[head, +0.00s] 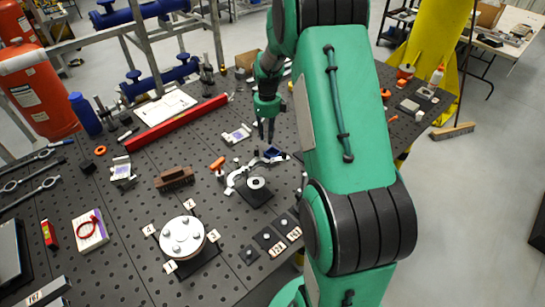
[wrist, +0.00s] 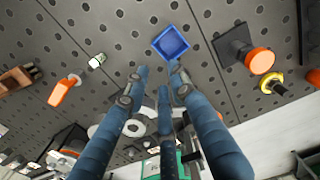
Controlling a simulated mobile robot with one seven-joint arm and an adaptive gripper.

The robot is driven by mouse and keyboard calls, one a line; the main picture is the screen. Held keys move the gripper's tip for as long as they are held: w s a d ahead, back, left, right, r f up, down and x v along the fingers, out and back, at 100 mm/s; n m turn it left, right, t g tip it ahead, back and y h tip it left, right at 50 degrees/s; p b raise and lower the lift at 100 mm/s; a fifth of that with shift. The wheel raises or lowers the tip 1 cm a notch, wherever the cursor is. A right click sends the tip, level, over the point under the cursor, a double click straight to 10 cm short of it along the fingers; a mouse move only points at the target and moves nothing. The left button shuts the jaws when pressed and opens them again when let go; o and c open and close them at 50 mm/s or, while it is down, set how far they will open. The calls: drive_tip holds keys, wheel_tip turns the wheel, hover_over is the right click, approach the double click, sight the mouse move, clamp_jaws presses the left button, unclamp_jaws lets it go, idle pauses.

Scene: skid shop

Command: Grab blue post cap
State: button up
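The blue post cap (wrist: 171,43) is a small square, hollow-looking blue piece lying on the dark perforated table. It shows just beyond my fingertips in the wrist view, and in the head view (head: 274,152) it lies just right of and below them. My gripper (wrist: 159,77) has three long blue-grey fingers with gaps between the tips and nothing held. In the head view my gripper (head: 266,138) points down above the table, near the cap and apart from it.
A silver clamp-like tool (head: 240,177) and a white ring on a dark plate (head: 257,184) lie close to the cap. An orange-handled item (head: 217,163), a brown brush (head: 174,178) and a red level (head: 175,124) lie to the left. Bare table surrounds the cap's far side.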

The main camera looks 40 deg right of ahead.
approach(272, 155)
drive_tip(key=shift+s+a+f+b, duration=0.1)
drive_tip(key=shift+s+a+f, duration=0.15)
drive_tip(key=shift+a, duration=0.35)
drive_tip(key=shift+s+a+f+b, duration=0.1)
drive_tip(key=shift+s+a+f, duration=0.15)
drive_tip(key=shift+a, duration=0.3)
drive_tip(key=shift+s+a+f+b, duration=0.1)
drive_tip(key=shift+s+a+f, duration=0.15)
drive_tip(key=shift+a, duration=0.35)
drive_tip(key=shift+d+f+b, duration=0.1)
drive_tip(key=shift+f+b, duration=0.25)
drive_tip(key=shift+f, duration=2.25)
clamp_jaws()
